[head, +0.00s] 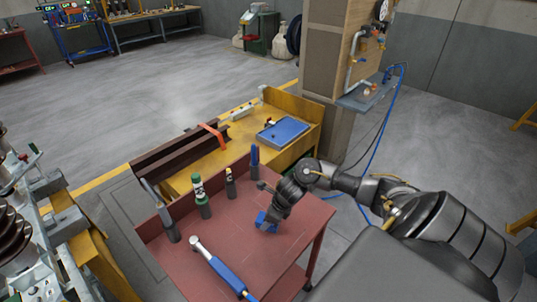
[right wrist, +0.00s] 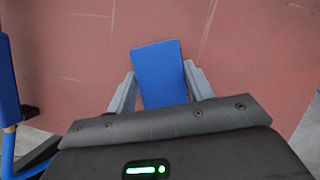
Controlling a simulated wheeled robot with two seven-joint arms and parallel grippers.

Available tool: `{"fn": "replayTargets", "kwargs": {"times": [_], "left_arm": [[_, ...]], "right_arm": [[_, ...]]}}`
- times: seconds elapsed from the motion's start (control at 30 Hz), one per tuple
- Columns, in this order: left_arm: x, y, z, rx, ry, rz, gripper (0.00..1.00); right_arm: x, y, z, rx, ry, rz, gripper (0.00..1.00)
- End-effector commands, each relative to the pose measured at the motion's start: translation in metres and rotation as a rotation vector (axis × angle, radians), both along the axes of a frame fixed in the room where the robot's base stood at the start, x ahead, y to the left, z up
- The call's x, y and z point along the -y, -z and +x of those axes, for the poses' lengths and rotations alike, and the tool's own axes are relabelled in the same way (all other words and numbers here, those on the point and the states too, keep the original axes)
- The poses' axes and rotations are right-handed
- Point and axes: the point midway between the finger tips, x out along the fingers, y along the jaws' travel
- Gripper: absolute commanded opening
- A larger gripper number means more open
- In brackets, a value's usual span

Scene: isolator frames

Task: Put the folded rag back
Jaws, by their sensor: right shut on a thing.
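The folded rag (head: 265,223) is a small blue rectangle low over the red cart top (head: 200,242) in the head view. My right gripper (head: 270,212) is shut on it. In the right wrist view the blue rag (right wrist: 160,72) sits between the two grey fingers of the right gripper (right wrist: 160,92), with the red surface behind it. I cannot tell whether the rag touches the surface. My left gripper does not show.
A yellow bench (head: 295,105) behind holds a blue tray (head: 283,132) and a dark steel beam (head: 180,150).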

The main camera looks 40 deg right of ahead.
Motion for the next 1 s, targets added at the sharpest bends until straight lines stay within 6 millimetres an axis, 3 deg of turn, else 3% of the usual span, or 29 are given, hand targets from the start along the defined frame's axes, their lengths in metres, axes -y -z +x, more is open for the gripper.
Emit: {"fn": "replayTargets", "kwargs": {"times": [0.03, 0.2, 0.57, 0.67, 1.0], "left_arm": [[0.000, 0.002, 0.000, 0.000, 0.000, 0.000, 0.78], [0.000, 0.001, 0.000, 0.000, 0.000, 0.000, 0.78], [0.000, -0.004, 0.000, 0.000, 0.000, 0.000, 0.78], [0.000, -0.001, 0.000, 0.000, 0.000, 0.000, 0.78], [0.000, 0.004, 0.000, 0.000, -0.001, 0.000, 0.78]], "right_arm": [[0.000, 0.002, 0.000, 0.000, 0.000, 0.000, 0.53], [0.000, 0.001, 0.000, 0.000, 0.000, 0.000, 0.74], [0.000, -0.005, 0.000, 0.001, 0.000, 0.000, 0.74], [0.003, -0.016, -0.004, 0.004, -0.001, -0.001, 0.74], [0.016, -0.081, -0.029, 0.004, -0.002, -0.004, 0.74]]}}
